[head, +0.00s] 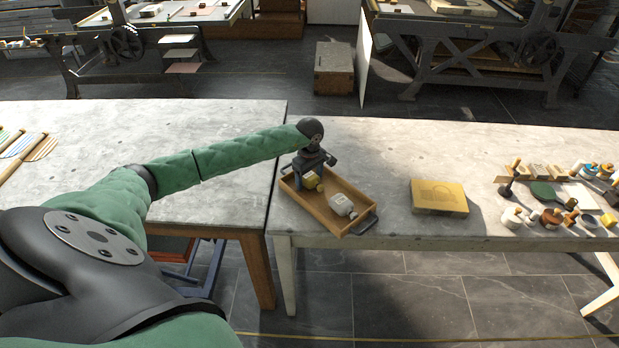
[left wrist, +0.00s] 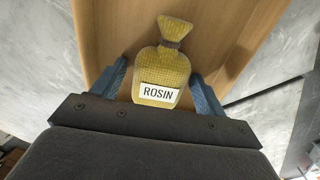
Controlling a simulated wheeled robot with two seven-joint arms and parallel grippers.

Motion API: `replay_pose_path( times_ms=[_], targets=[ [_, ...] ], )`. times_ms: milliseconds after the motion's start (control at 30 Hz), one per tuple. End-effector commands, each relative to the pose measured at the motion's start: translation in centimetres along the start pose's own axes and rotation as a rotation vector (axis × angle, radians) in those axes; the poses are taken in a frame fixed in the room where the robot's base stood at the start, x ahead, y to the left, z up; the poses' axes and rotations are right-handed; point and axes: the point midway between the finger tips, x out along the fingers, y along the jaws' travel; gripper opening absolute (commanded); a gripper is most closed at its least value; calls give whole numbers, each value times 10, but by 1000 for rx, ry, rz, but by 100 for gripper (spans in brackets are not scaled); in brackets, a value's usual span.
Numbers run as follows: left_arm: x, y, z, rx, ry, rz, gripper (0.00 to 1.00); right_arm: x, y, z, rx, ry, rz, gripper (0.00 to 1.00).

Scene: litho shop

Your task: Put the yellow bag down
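The yellow bag (left wrist: 160,75), with a tied neck and a white label reading ROSIN, is between the fingers of my left gripper (left wrist: 160,78) in the left wrist view. Narrow gaps show beside the bag, so the fingers look open around it. In the head view the bag (head: 312,180) is at the left part of a wooden tray (head: 335,224), under my left gripper (head: 307,178). Whether its underside rests on the tray floor is hidden. My right gripper is not in view.
A pale bag (head: 342,205) lies in the tray's right part. The tray has dark handles and stands on a grey-topped table (head: 385,150). Bare table separates tray and block.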

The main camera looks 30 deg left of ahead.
Motion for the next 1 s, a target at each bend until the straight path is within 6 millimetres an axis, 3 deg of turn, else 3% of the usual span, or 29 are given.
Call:
replay_pose_path(
  times_ms=[467,633,767,1000],
  targets=[
    [-3,0,0,0,0,0,76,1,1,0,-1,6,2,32],
    [-9,0,-1,0,1,1,76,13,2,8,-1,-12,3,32],
    [-18,0,0,1,0,1,76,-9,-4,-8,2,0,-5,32],
    [-47,1,0,0,1,3,76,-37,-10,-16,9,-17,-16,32]
  ],
)
